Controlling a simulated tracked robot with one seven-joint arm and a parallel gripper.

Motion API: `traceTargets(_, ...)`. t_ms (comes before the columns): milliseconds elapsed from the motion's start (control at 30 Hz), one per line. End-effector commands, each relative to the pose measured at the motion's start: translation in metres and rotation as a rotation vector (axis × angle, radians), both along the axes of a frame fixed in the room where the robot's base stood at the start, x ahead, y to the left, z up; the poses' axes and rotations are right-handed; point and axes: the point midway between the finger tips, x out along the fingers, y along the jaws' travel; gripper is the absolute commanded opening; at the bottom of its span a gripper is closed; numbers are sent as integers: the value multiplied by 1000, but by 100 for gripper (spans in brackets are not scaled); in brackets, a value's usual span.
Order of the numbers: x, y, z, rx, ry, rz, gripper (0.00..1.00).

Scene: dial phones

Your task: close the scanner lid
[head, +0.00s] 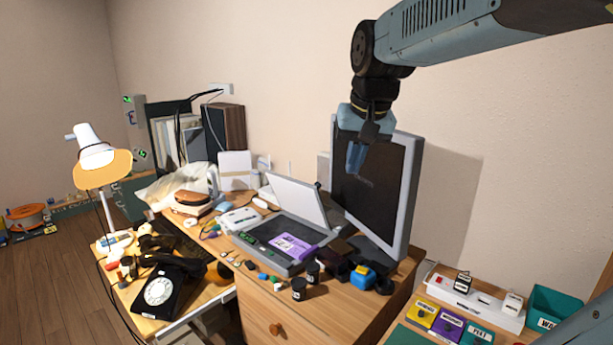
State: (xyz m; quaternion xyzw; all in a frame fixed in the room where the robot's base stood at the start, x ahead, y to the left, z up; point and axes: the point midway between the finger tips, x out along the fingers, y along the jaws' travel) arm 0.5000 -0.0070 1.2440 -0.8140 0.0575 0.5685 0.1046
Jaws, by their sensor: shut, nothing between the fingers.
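The scanner (254,242) lies on the wooden desk, a flat dark grey bed with a purple item (292,246) on its right part. Its lid (297,203) stands raised and tilted at the back edge, showing a white inner face. My gripper (354,172) is shut and empty, pointing down in front of the monitor's dark screen, above and to the right of the lid. It appears apart from the lid. The lid's right edge is close to the monitor.
A large monitor (400,190) stands right of the scanner. Small jars (299,289) and a blue-and-yellow item (362,276) sit at the desk's front right. A black dial phone (160,291) and a lamp (97,165) are at left. A white rack (470,300) is at right.

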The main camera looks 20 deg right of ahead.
Motion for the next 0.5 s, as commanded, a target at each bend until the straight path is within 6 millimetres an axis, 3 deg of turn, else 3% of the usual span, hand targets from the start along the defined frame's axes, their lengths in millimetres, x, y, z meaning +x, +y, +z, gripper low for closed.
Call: traceTargets(500, 128, -18, 28, 99, 146, -215, 0)
